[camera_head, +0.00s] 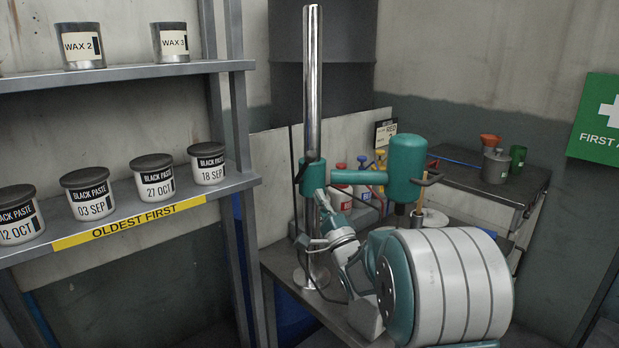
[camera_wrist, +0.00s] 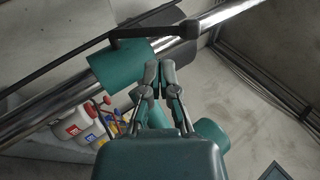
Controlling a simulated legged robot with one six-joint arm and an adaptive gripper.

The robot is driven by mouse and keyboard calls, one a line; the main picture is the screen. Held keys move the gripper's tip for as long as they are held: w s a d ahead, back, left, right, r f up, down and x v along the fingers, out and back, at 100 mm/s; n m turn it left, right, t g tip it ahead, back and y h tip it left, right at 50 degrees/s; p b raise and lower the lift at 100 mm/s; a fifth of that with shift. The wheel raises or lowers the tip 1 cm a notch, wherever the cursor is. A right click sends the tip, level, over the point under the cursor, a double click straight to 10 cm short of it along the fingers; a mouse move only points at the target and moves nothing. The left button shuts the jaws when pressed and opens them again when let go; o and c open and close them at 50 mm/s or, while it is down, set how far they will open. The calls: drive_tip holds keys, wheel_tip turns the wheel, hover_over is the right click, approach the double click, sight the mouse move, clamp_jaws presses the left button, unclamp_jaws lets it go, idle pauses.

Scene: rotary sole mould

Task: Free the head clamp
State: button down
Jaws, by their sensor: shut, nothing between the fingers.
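The head clamp is a teal collar (camera_head: 313,178) around a bright upright column (camera_head: 312,80). A teal arm joins it to the round teal head (camera_head: 407,160). In the wrist view the collar (camera_wrist: 115,66) lies at upper left. A dark lever (camera_wrist: 150,32) with a thick rounded end (camera_wrist: 189,28) runs past it, across the column. My gripper (camera_wrist: 161,68) is shut and empty, its fingertips together beside the collar and below the lever in the picture. I cannot tell whether they touch the collar. In the head view my gripper (camera_head: 322,202) is small and partly hidden near the collar.
Bottles with red, blue and yellow caps (camera_head: 341,195) stand behind the column. Shelves with labelled jars (camera_head: 90,194) are on the left. A bench (camera_head: 468,184) with a red funnel (camera_head: 490,141) is behind on the right.

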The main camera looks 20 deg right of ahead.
sight(304, 168)
drive_tip(key=x, duration=0.6)
drive_tip(key=shift+w+a+r+g, duration=0.15)
drive_tip(key=shift+w+r+g, duration=0.15)
drive_tip(key=shift+r, duration=0.35)
drive_tip(key=shift+w+a+r, duration=0.1)
drive_tip(key=shift+w+r, duration=0.15)
drive_tip(key=shift+w, duration=0.05)
drive_tip(key=shift+a, duration=0.1)
